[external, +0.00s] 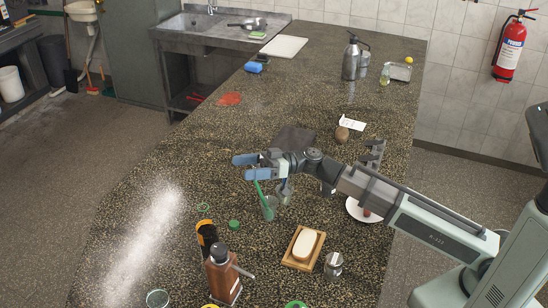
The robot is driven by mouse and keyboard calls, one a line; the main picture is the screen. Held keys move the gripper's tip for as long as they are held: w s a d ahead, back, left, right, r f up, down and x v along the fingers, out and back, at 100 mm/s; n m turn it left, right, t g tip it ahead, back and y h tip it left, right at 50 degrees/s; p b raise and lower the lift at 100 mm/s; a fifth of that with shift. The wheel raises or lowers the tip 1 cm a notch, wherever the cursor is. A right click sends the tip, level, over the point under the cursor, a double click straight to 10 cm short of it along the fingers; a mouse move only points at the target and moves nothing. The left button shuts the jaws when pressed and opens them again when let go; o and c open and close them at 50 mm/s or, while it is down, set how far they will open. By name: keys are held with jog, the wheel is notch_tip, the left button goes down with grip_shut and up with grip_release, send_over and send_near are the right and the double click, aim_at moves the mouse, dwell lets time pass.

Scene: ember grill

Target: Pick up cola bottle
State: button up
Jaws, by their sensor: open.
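No bottle here is clearly a cola bottle. A dark bottle-like object with an orange band (206,237) stands on the speckled counter (150,195) near the front, and its lower part is partly hidden by a brown grinder-like object (222,278). My gripper (243,167) is over the middle of the counter, with its two blue fingers apart and pointing left. Nothing shows between them. The dark object is below and to the left of it in the picture, clearly apart. A clear glass with a green stick (269,207) stands just below the gripper.
A wooden tray with a white bar (306,246), a metal shaker (334,264) and a white plate (362,210) stand on the right. A grey siphon-like bottle (351,58) stands at the back. A green lid (234,225) lies near the glass. The counter's left side is largely clear.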

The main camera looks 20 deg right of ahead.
jog(key=s+a+f+n+g, duration=0.2)
jog(key=s+a+n, duration=0.1)
jog(key=s, duration=0.6)
jog(key=h, duration=0.2)
send_near(200, 229)
jog(key=shift+n, duration=0.3)
jog(key=a, duration=0.3)
jog(key=a+f, duration=0.1)
jog(key=a, duration=0.2)
jog(key=w+a+f, duration=0.1)
jog(key=a, duration=0.3)
jog(key=shift+s, duration=0.1)
jog(key=shift+d, duration=0.1)
jog(key=shift+c, duration=0.3)
jog(key=c, duration=1.1)
jog(key=shift+c, duration=0.5)
jog(key=shift+r, duration=0.15)
